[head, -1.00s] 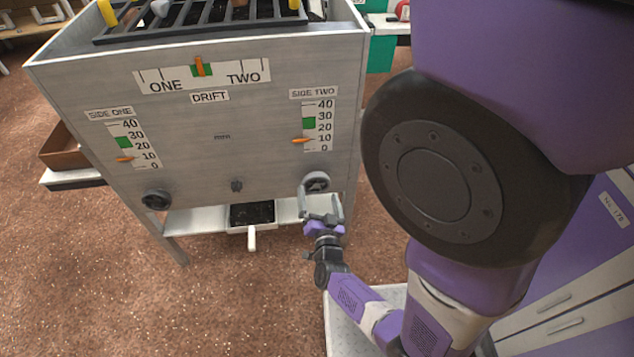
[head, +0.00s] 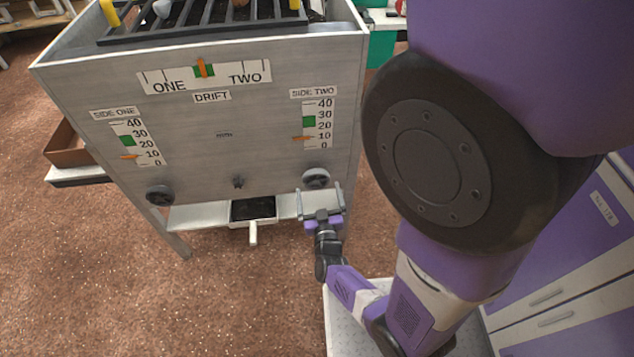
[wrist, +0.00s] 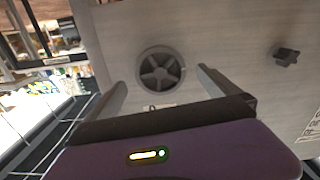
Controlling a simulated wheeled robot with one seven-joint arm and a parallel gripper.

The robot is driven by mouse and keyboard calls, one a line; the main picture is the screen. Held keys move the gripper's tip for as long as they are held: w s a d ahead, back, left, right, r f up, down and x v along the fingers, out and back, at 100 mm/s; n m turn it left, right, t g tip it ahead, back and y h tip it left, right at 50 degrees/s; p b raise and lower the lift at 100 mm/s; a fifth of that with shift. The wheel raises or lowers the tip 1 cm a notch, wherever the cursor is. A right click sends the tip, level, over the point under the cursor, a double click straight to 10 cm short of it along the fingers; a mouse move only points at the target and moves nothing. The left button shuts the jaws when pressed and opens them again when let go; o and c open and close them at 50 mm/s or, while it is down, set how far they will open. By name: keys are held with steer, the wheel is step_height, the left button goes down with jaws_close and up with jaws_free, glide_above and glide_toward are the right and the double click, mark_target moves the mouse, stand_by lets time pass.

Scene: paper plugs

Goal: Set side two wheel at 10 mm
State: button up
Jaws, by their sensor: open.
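The side two wheel (head: 316,179) is a dark spoked handwheel low on the right of the grey machine front. In the wrist view the wheel (wrist: 160,70) lies ahead of the fingers, roughly between their tips. My gripper (head: 321,190) is open and empty, just below and in front of the wheel, apart from it as far as I can see. The side two scale (head: 318,126) is marked 0 to 40 with a green band. Its orange pointer (head: 304,138) stands at about the 10 mark.
The side one wheel (head: 160,195) is at the lower left, under the side one scale (head: 136,143). A drawer with a white handle (head: 253,232) juts out below. Purple cabinets (head: 580,260) stand at the right.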

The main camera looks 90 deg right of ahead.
mark_target(316, 182)
steer(key=shift+w+d+b, duration=0.15)
steer(key=shift+d+b, duration=0.35)
steer(key=shift+d, duration=1.35)
steer(key=shift+c, duration=0.4)
steer(key=c, duration=1.3)
steer(key=o, duration=1.4)
steer(key=shift+a, duration=0.1)
steer(key=shift+s+a+p, duration=0.2)
steer(key=shift+a+p, duration=0.35)
steer(key=shift+a, duration=1.35)
